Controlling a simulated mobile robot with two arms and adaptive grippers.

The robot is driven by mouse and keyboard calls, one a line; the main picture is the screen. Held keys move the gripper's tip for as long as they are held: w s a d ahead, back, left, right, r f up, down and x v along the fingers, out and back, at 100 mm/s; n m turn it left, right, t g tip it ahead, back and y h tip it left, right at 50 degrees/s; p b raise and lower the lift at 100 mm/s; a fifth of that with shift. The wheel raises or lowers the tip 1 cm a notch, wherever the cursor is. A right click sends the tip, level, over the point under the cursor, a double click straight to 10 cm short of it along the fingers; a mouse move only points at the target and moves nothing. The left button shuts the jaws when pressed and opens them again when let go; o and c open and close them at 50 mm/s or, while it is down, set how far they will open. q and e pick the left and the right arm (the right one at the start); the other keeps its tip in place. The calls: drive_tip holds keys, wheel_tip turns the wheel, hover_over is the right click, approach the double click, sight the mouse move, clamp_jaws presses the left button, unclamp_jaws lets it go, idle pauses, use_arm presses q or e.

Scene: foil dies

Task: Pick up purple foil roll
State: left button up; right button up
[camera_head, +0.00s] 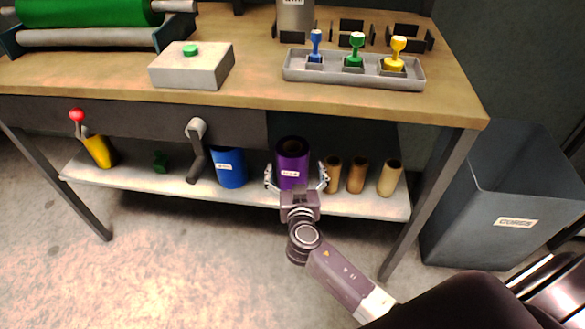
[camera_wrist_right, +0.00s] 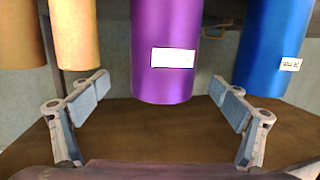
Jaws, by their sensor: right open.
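The purple foil roll (camera_head: 292,160) stands upright on the lower shelf, between the blue roll and the brown cores, with a white label on its front. My right gripper (camera_head: 297,178) is open, with one finger on each side of the purple roll in the head view. In the right wrist view the purple roll (camera_wrist_right: 165,50) fills the middle between the two open fingers (camera_wrist_right: 160,100), with visible gaps on both sides. I cannot tell how deep the roll is between the fingers. My left gripper is not in view.
A blue roll (camera_head: 229,167) stands close on the left and several brown cores (camera_head: 333,174) close on the right. The workbench top (camera_head: 250,95) overhangs the shelf (camera_head: 255,198). A crank handle (camera_head: 196,150) hangs left. A grey bin (camera_head: 500,200) stands right.

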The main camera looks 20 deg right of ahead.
drive_tip(key=x, duration=0.5)
drive_tip(key=shift+w+a+f, duration=0.1)
drive_tip(key=shift+a+f, duration=0.15)
drive_tip(key=shift+w+d+f, duration=0.1)
drive_tip(key=shift+w+d, duration=0.1)
drive_tip(key=shift+w, duration=0.25)
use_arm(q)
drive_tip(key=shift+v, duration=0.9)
use_arm(e)
drive_tip(key=shift+c, duration=0.6)
drive_tip(key=c, duration=1.8)
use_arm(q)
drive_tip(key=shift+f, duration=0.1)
use_arm(e)
drive_tip(key=shift+c, duration=0.5)
drive_tip(key=shift+r, duration=0.3)
